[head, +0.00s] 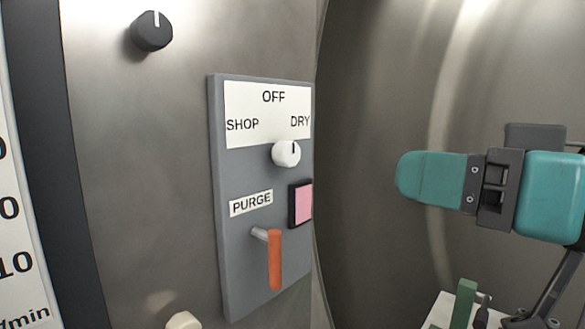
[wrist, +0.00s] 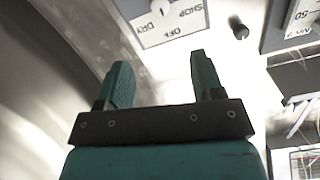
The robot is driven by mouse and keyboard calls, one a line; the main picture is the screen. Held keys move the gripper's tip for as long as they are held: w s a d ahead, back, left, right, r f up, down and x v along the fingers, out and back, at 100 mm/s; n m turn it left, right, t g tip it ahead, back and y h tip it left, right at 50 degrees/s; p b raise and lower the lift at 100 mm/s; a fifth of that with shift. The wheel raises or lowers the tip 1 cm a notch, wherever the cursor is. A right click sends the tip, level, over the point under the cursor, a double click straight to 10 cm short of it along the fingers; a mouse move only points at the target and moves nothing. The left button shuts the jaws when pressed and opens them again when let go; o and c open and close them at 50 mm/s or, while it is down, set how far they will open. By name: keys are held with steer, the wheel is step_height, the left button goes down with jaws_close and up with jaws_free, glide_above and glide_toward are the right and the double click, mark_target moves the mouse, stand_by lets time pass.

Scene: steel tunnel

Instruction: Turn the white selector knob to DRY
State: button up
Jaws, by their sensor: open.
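The white selector knob (head: 286,153) sits on the grey panel (head: 240,290) below the label plate (head: 250,104) marked SHOP, OFF and DRY. Its dark mark points roughly upward; I cannot tell exactly which label it lines up with. My gripper (head: 405,176) is to the right of the panel in the head view, apart from the knob, with its teal fingers pointing left. In the wrist view my gripper (wrist: 160,75) is open and empty.
Below the knob are a pink button (head: 303,204), a PURGE label (head: 251,203) and an orange-handled lever (head: 274,260). A black knob (head: 152,31) is at upper left. A gauge (head: 20,220) stands at far left. The space between gripper and panel looks clear.

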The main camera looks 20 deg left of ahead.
mark_target(293, 153)
steer(key=p+x, duration=0.3)
steer(key=x, duration=0.5)
steer(key=p+x, duration=0.4)
steer(key=x, duration=0.4)
steer(key=shift+r, duration=0.25)
steer(key=shift+w+a+f+p, duration=0.1)
steer(key=shift+w+a+p, duration=0.1)
steer(key=shift+a+p, duration=0.25)
steer(key=c, duration=0.9)
